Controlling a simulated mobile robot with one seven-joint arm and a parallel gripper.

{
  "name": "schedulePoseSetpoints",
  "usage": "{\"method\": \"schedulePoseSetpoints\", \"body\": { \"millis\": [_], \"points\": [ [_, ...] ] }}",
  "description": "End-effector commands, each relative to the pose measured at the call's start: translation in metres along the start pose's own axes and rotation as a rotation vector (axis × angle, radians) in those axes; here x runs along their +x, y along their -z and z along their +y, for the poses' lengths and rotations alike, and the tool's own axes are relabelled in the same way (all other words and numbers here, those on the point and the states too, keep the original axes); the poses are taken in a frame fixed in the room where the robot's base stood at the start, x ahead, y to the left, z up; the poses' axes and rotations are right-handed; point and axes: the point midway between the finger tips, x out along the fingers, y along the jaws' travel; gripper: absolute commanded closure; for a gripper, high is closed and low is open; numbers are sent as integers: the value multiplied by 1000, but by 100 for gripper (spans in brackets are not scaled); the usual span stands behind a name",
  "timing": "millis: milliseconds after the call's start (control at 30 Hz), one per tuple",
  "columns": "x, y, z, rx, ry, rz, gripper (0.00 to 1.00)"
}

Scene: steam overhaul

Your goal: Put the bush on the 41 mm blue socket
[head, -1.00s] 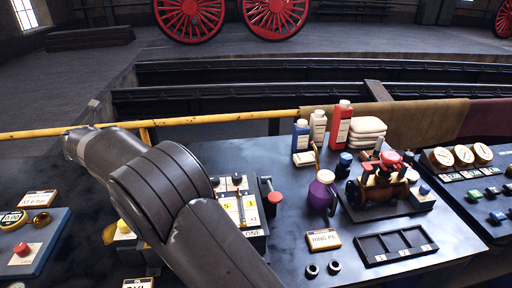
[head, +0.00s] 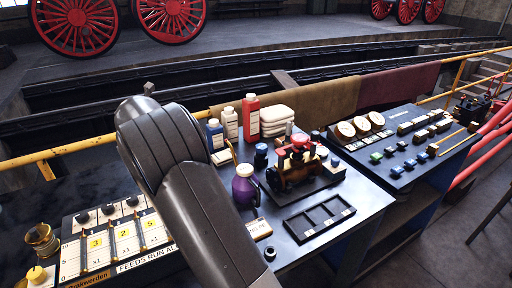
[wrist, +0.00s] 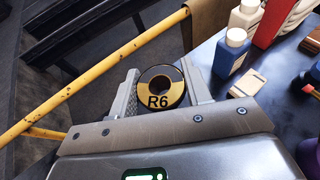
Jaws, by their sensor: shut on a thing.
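My gripper (wrist: 161,90) is shut on the bush (wrist: 160,82), a dark ring with a yellow face band marked "R6", in the wrist view. The bush sits between the two grey fingers, its open bore facing the camera. The yellow rail and the dark bench edge lie beyond it. In the head view my arm hides the gripper and bush. I cannot make out a socket marked 41 mm. Small blue and green blocks sit on the right-hand panel (head: 412,120), too small to read.
A purple jug (head: 245,186), a blue bottle (head: 215,135), a red bottle (head: 251,118) and a red-topped brass model (head: 296,168) stand on the bench. An empty dark tray (head: 318,219) lies in front. The yellow rail (head: 90,147) runs behind the bench.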

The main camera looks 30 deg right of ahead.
Motion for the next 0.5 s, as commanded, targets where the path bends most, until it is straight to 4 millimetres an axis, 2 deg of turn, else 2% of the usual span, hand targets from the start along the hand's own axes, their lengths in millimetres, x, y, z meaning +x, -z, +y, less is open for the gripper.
{"method": "schedulePoseSetpoints", "body": {
  "millis": [33,200,400,500],
  "points": [
    [11,-5,-28,15,36,0,86],
    [39,-15,-117,62,147,2,86],
    [59,-21,-224,117,278,5,86],
    [62,-22,-269,142,332,6,86]
  ]
}}
